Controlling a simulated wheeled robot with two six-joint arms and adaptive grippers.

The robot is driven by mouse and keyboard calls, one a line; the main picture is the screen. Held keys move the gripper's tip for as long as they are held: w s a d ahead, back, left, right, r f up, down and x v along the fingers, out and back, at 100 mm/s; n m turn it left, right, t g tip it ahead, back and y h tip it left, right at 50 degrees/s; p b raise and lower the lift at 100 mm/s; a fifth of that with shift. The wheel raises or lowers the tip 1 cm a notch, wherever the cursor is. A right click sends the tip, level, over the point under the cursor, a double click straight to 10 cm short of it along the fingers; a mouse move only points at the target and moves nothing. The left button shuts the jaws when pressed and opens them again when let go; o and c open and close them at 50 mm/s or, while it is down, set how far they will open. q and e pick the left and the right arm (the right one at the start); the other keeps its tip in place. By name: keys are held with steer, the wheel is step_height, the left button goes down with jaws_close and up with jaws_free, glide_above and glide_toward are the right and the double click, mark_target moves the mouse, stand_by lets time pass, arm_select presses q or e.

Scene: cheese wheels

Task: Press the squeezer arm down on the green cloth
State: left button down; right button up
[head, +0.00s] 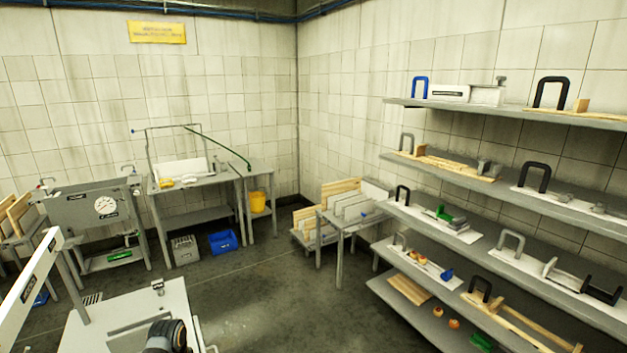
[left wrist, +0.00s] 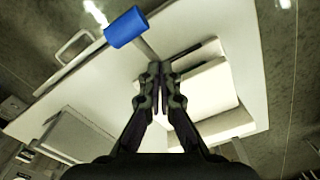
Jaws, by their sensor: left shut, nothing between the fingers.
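My left gripper (left wrist: 158,75) is shut and empty in the left wrist view, its two fingers pressed together. Just beyond the fingertips, a blue cylindrical grip (left wrist: 126,27) sits on the end of a grey bar, which looks like the squeezer arm. The bar runs from the grip toward my fingertips; I cannot tell whether they touch it. Below and right of the fingers is a pale block-shaped body (left wrist: 205,92) on a white tabletop (left wrist: 255,55). My right gripper is in neither view.
In the head view, a white table (head: 180,300) stands close at the lower left. Loaded shelves (head: 440,263) line the right wall. Further work tables (head: 205,181), a yellow bucket (head: 258,202) and a blue crate (head: 223,241) are at the back. The middle floor is clear.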

arm_select(q)
steer(key=shift+s+f+p, duration=0.15)
steer(key=shift+f+p, duration=0.1)
steer(key=shift+p, duration=0.15)
stand_by(1.2)
steer(key=shift+r, duration=0.1)
step_height(320, 180, up, 5)
steer(key=p, duration=0.6)
steer(key=shift+r+p, duration=0.45)
steer(key=shift+r, duration=0.4)
steer(key=shift+w+r, duration=0.15)
steer(key=shift+w, duration=0.05)
step_height(320, 180, up, 8)
